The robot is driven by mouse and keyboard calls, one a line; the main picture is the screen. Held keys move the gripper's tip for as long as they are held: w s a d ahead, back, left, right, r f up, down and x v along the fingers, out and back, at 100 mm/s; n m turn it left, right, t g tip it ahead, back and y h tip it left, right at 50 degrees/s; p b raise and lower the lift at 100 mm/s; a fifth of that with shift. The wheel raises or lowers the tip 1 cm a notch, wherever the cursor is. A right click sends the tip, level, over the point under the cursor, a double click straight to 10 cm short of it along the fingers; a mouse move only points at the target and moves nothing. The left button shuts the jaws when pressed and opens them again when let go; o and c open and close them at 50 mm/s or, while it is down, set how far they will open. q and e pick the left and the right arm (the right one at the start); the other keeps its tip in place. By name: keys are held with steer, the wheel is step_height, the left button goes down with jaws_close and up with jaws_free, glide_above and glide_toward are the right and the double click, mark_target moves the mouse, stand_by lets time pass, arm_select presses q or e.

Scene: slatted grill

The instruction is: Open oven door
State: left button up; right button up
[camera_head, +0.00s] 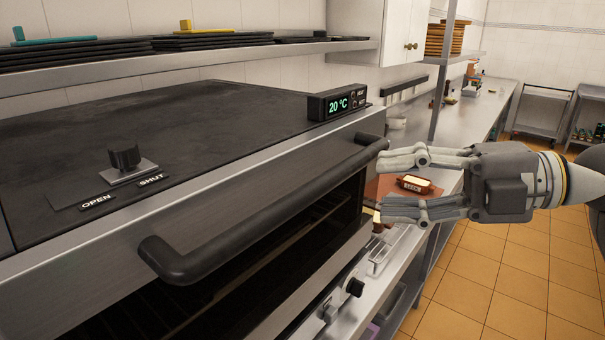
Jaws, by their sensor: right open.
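The oven (60,130) fills the left and middle of the head view, with a dark top and a steel front. Its door has a thick black bar handle (265,205) running from lower left to upper right. Below the handle, dark glass (250,270) shows faint rack slats behind it; the door looks shut. My right gripper (381,188) is open and empty, with its fingers pointing left. Its fingertips are close to the far right end of the handle, and the handle is not between them. My left gripper is not in view.
On the oven top are a knob (124,156) with OPEN and SHUT labels and a 20 °C display (337,104). A shelf (130,68) with dark trays runs above. A counter (470,115) with small items extends behind my gripper. The tiled floor (500,280) at right is clear.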

mark_target(326, 186)
steer(key=p+x, duration=0.2)
steer(key=x, duration=0.2)
steer(key=shift+a+r, duration=0.1)
steer(key=shift+r, duration=0.1)
steer(key=p+x, duration=0.1)
steer(key=x, duration=0.3)
steer(key=shift+a+f, duration=0.1)
steer(key=shift+a, duration=0.25)
steer(key=shift+p+x, duration=0.5)
steer(key=shift+x, duration=0.25)
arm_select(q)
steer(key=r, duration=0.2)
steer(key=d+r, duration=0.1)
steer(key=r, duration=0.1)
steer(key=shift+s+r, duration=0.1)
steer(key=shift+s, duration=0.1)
arm_select(e)
steer(key=shift+w+f, duration=0.1)
steer(key=shift+f, duration=0.05)
jaws_close()
steer(key=shift+d, duration=0.1)
